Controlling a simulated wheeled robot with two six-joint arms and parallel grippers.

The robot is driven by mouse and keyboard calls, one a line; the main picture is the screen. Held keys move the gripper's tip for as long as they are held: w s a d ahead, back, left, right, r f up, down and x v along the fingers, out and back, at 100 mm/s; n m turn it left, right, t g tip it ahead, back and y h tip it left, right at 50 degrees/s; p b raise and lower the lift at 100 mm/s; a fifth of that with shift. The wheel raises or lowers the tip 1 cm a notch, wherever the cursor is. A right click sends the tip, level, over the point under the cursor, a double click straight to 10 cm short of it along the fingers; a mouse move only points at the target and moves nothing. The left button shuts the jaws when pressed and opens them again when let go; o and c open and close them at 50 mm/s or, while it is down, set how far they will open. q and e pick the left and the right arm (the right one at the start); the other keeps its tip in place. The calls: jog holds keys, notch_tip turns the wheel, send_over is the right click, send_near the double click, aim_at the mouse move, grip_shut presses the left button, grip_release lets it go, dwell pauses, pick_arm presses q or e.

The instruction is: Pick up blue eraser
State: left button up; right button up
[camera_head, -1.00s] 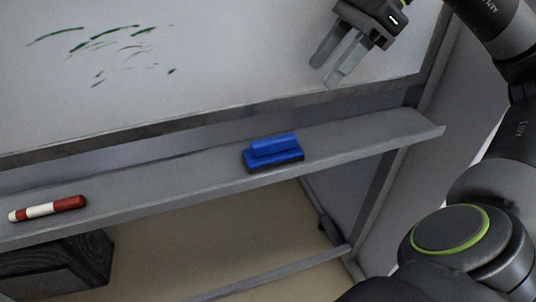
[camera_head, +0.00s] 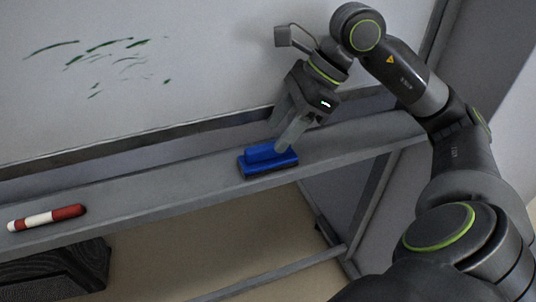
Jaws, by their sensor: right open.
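The blue eraser (camera_head: 266,160) lies on the grey whiteboard ledge (camera_head: 180,189), with a raised blue grip on top and a dark underside. My right gripper (camera_head: 283,140) is open and points down at the eraser's right end. One finger overlaps the top right part of the eraser in the picture. The other finger is farther back, towards the board. Whether either finger touches the eraser I cannot tell. My left gripper is not in view.
A red and white marker (camera_head: 47,217) lies on the ledge at the far left. The whiteboard (camera_head: 200,70) with green strokes rises behind the ledge. A dark box (camera_head: 60,267) stands below the ledge at the lower left. The ledge between marker and eraser is clear.

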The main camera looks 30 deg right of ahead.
aim_at(271, 145)
jog(key=shift+p+x, duration=0.35)
jog(key=shift+x, duration=2.3)
jog(key=shift+s+d+f, duration=0.1)
jog(key=shift+s, duration=0.05)
jog(key=c, duration=0.6)
